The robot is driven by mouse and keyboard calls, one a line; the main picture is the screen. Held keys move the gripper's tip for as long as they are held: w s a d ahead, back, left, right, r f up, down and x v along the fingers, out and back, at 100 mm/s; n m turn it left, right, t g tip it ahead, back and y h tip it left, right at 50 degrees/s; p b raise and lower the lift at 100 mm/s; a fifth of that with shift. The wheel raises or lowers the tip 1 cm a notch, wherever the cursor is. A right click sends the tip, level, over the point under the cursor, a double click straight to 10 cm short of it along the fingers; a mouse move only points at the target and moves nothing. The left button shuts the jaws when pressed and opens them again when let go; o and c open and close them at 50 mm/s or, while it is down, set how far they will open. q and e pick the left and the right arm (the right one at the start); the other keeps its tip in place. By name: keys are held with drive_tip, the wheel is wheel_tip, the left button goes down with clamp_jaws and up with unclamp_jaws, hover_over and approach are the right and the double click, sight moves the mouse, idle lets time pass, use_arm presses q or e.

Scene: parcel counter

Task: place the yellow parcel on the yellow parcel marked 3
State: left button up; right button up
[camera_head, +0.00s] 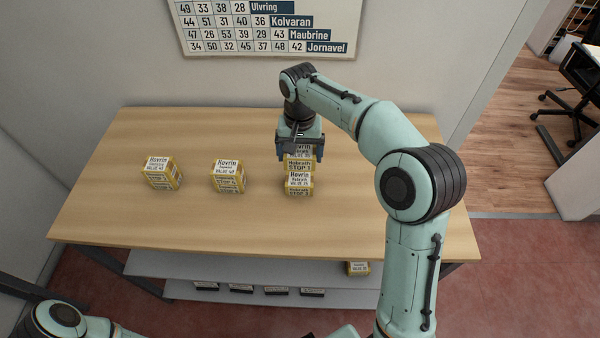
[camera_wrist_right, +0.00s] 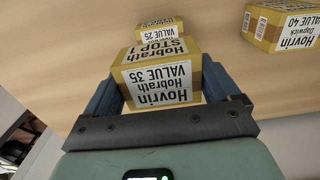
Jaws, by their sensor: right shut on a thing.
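My right gripper (camera_head: 300,148) is shut on a yellow parcel (camera_wrist_right: 162,76) with a white label reading Hovrin, Hobrath, VALUE 35, STOP 1. In the head view the held parcel (camera_head: 300,163) shows just below the fingers, partly hidden by them. A yellow parcel labelled Hobrath, VALUE 25, seemingly STOP 3 (camera_head: 298,185), stands on the table in front of it. It also shows past the held parcel in the right wrist view (camera_wrist_right: 161,28), smaller and apart from it. The exact height gap cannot be told. My left gripper is out of view.
Two more yellow parcels stand to the left on the wooden table (camera_head: 130,215): one VALUE 40 (camera_head: 228,177) and one at the far left (camera_head: 162,172). The table's front is clear.

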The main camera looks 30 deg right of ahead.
sight(300, 150)
drive_tip(key=shift+w+f, duration=0.15)
drive_tip(key=shift+f, duration=0.75)
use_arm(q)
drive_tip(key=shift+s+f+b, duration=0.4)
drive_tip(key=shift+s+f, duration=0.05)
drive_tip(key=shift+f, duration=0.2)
use_arm(e)
wheel_tip(300, 150, down, 6)
drive_tip(key=shift+r, duration=0.15)
drive_tip(key=shift+f, duration=0.2)
drive_tip(key=o, duration=0.9)
drive_tip(key=shift+c, duration=0.2)
wheel_tip(300, 150, up, 12)
drive_tip(key=shift+r+p, duration=0.25)
drive_tip(key=shift+p, duration=0.7)
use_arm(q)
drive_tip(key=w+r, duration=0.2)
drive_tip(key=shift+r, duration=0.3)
use_arm(e)
drive_tip(key=shift+f, duration=0.1)
